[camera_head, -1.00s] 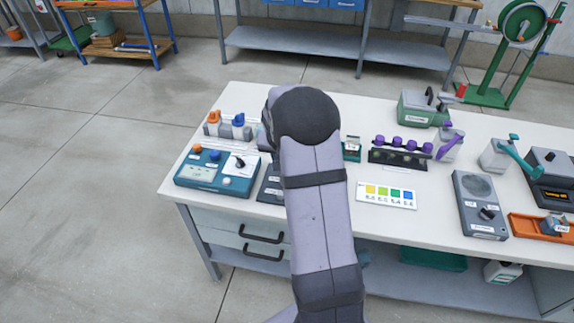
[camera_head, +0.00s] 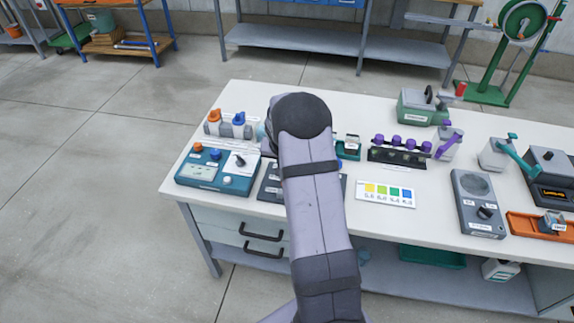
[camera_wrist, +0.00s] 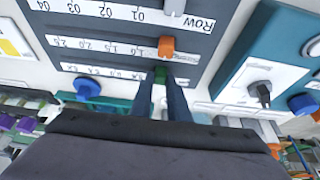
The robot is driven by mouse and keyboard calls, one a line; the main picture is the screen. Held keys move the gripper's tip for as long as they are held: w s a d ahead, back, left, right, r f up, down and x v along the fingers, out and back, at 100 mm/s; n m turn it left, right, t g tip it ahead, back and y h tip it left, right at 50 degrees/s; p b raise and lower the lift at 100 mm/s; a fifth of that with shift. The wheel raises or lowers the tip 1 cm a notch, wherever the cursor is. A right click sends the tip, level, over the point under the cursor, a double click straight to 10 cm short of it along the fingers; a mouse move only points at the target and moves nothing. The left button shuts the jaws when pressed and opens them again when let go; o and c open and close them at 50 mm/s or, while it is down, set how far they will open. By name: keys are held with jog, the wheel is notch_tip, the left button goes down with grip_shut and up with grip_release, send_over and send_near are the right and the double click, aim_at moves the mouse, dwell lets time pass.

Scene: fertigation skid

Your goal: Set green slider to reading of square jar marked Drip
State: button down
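The dark slider panel (camera_head: 269,187) is mostly behind my arm in the head view. In the wrist view this panel (camera_wrist: 105,37) appears upside down with rows of printed numbers. The green slider (camera_wrist: 160,76) sits on the lowest row shown, between the fingertips of my gripper (camera_wrist: 160,82), which look closed against its sides. The numbers beside it are too small to read surely. An orange slider (camera_wrist: 167,46) and a grey slider (camera_wrist: 174,7) are on the rows above. No jar label is readable as Drip, so I cannot tell which jar that is.
A teal box (camera_head: 217,171) with knobs stands left of the panel. A colour chart (camera_head: 386,193) and a dark rack with purple-topped items (camera_head: 398,154) are to the right.

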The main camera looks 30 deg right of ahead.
jog(key=s+d, duration=0.5)
jog(key=shift+s+d+p, duration=0.3)
jog(key=shift+s+d, duration=0.05)
jog(key=c, duration=1.7)
grip_release()
jog(key=b+v, duration=0.1)
jog(key=v, duration=0.6)
jog(key=shift+a+r, duration=0.1)
jog(key=shift+r, duration=0.1)
